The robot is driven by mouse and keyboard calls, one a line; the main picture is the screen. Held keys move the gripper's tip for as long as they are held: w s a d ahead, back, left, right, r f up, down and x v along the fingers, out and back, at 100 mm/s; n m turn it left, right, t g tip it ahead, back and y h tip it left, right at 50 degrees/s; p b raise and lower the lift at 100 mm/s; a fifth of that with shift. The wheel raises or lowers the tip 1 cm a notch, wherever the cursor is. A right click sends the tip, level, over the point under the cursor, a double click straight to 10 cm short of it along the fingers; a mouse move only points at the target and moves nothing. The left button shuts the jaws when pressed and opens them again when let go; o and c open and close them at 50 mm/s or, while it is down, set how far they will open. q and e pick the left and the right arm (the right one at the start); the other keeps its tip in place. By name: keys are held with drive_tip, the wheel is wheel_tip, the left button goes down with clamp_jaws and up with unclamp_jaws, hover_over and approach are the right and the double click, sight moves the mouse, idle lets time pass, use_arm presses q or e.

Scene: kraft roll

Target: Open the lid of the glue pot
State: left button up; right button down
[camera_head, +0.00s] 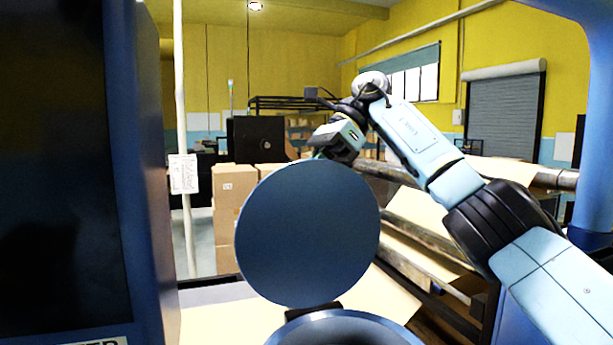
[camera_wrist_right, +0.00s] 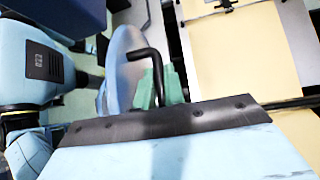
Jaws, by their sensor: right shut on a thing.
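The glue pot's lid (camera_head: 308,232) is a round dark blue disc standing raised, nearly upright, in the middle of the head view. Its lower edge meets a dark hinge (camera_head: 313,309) on the rim of the glue pot (camera_head: 340,328), which is cut off by the bottom edge. My right gripper (camera_head: 322,154) is at the lid's top edge, its fingertips mostly hidden behind it. In the right wrist view its green fingers (camera_wrist_right: 158,88) are shut on the black bent lid handle (camera_wrist_right: 157,65), with the pale blue lid (camera_wrist_right: 122,68) beside them. My left gripper is not in view.
A large dark blue cabinet (camera_head: 140,170) fills the left side. Cardboard boxes (camera_head: 232,190) are stacked behind the lid. A long roller (camera_head: 520,172) and kraft paper sheets (camera_head: 420,212) lie at the right, behind my right arm.

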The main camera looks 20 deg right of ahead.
drive_tip(key=shift+w+f, duration=0.15)
drive_tip(key=shift+f, duration=0.2)
drive_tip(key=c, duration=1.8)
unclamp_jaws()
drive_tip(key=shift+o, duration=0.2)
drive_tip(key=shift+r, duration=0.2)
